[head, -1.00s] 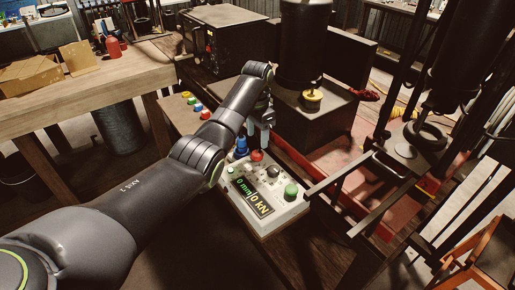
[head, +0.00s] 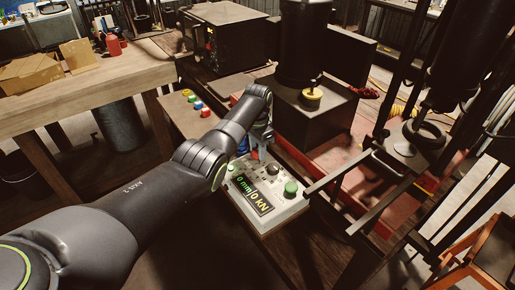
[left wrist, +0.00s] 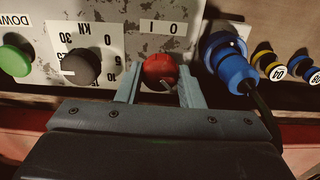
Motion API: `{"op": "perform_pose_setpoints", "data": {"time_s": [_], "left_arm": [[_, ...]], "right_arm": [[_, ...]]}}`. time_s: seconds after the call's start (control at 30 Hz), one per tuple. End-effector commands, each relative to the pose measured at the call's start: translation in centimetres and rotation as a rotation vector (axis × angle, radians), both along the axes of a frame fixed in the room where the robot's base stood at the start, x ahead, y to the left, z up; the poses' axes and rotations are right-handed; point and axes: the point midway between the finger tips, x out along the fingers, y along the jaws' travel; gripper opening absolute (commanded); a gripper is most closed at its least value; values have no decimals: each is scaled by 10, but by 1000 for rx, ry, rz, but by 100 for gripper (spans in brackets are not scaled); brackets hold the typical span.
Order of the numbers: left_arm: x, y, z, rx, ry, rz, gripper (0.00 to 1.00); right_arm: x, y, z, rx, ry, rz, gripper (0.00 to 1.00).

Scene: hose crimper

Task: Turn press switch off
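The press control box (head: 270,215) is pale grey with a lit display (head: 254,195) reading 0 mm/0 kN. Its red rotary switch (left wrist: 160,72) sits under a label marked with 0 and I in the left wrist view; a white mark shows low on the knob. My left gripper (left wrist: 160,84) is open, with one finger on each side of the red knob. Small gaps seem to show beside the knob; contact is unclear. In the head view, my left gripper (head: 262,142) is at the back of the box and mostly hides the knob. My right gripper is not in view.
A blue plug (left wrist: 228,66) with a cable stands just right of the fingers. A black dial (left wrist: 80,68) and green button (left wrist: 14,56) are to the left. The black press (head: 315,120) stands behind the box.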

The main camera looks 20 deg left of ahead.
Motion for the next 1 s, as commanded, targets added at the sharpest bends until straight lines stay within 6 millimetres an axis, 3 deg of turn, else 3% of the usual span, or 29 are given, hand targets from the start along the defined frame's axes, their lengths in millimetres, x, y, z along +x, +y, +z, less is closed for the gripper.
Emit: {"op": "perform_pose_setpoints", "data": {"time_s": [0.13, 0.57, 1.0], "left_arm": [[0, 0, 0, 0, 0, 0, 11], [1, 0, 2, -1, -1, 106, 11], [1, 0, 3, 0, -2, 489, 11]], "right_arm": [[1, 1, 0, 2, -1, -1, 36], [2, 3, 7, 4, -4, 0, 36], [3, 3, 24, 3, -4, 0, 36]]}}
